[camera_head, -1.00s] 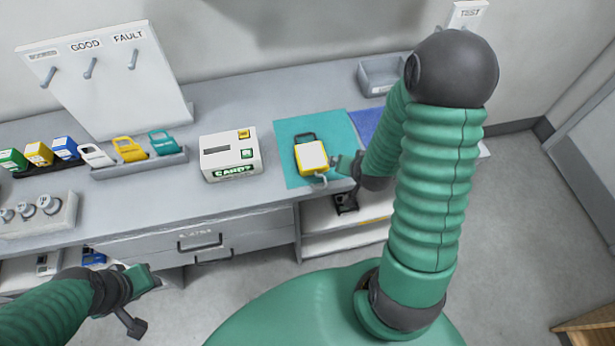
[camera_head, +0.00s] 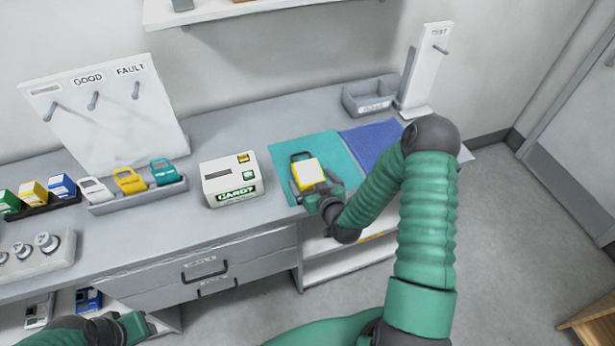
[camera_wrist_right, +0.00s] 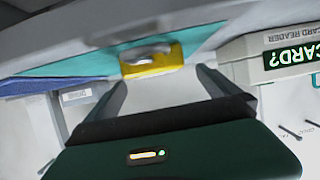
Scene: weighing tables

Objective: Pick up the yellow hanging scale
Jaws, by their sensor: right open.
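The yellow hanging scale (camera_head: 307,173), with a pale face and a dark handle at its far end, lies on the teal mat (camera_head: 341,158). My right gripper (camera_head: 322,189) is at its near edge, partly covering it in the head view. In the right wrist view, the scale's yellow end (camera_wrist_right: 152,66) and its grey hook show ahead, between the spread fingers of my right gripper (camera_wrist_right: 160,77). The fingers are open with nothing held; contact cannot be told. My left gripper (camera_head: 134,327) is low at the bottom left, away from the table, its jaws unclear.
A white card reader box (camera_head: 231,181) stands left of the mat. A grey rack (camera_head: 140,196) holds white, yellow and teal devices. A blue mat (camera_head: 372,138), a grey bin (camera_head: 370,97) and a TEST stand (camera_head: 425,70) are behind and right.

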